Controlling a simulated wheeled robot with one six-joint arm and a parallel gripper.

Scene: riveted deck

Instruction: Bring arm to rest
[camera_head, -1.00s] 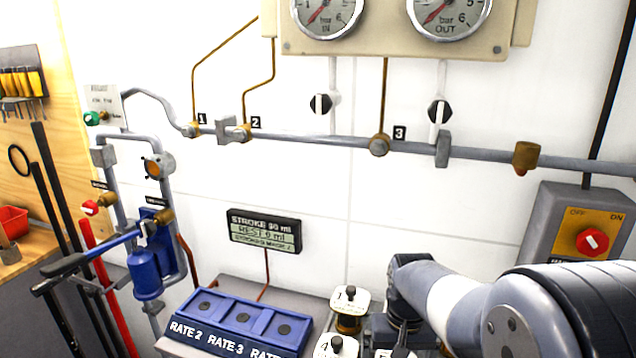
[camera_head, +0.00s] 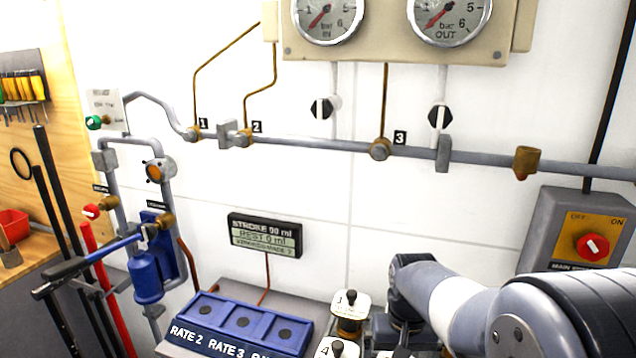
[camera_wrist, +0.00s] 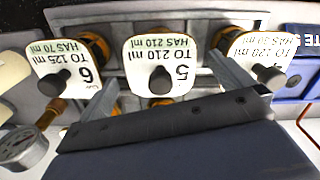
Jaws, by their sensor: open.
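My arm reaches in from the lower right of the head view, its grey and white links (camera_head: 450,295) bent down over the bench. In the wrist view my gripper (camera_wrist: 166,70) is open. Its two thin grey fingers stand apart, with nothing held between them. Beyond the fingers are white tags on black knobs: tag 5 (camera_wrist: 158,52) in the middle, tag 6 (camera_wrist: 64,62) at left, and another tag (camera_wrist: 258,52) at right. Whether the fingers touch any tag I cannot tell. In the head view the fingertips are hard to make out behind the tags.
A blue rate block (camera_head: 240,322) and a display (camera_head: 265,235) are left of my arm. A wall pipe (camera_head: 310,143) with valves runs above, under two gauges (camera_head: 328,18). A switch box (camera_head: 580,235) stands close behind my arm at right. A blue-handled pump (camera_head: 147,278) is far left.

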